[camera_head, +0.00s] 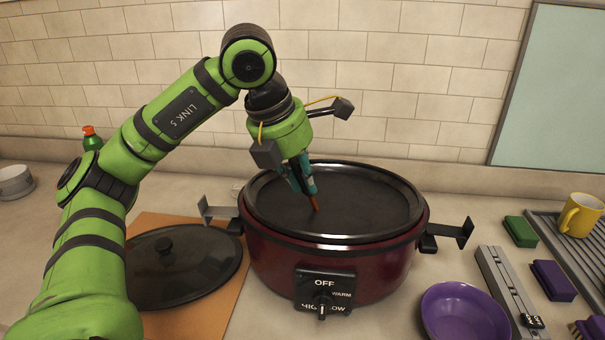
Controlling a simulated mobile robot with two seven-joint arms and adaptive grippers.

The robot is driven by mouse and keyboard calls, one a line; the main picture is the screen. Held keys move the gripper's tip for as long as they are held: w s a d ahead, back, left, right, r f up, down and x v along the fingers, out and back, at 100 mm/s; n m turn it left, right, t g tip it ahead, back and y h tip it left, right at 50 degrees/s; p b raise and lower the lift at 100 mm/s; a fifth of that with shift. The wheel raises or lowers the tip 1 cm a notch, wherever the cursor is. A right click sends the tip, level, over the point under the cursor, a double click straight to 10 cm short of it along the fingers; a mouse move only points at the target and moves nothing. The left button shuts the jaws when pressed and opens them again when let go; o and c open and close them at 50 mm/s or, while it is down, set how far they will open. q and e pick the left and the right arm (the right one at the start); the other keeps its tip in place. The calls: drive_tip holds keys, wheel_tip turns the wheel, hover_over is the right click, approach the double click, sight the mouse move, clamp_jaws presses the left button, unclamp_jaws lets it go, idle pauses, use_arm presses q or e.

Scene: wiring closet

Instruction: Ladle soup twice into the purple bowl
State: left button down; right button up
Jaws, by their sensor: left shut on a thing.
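A dark red slow cooker (270,262) stands in the middle of the counter. Its top is uncovered and its inside looks dark; I cannot make out the soup level. My left gripper (307,186) points down over the cooker's opening, left of its middle. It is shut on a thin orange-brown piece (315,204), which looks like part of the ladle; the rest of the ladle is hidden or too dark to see. The purple bowl (465,312) sits at the front right of the cooker and looks empty. My right gripper is out of view.
The cooker's dark lid (195,275) lies on an orange-brown board (165,224) at left. Side handles stick out from the cooker. A grey rail (505,285), green sponge (521,231), purple sponge (553,280) and yellow mug (580,214) on a rack are at right. A green bottle (92,140) stands behind my arm.

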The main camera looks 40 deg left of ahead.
use_arm(q)
wheel_tip(320, 180, down, 7)
drive_tip(key=b, duration=0.5)
drive_tip(key=shift+r, duration=0.15)
idle(1.2)
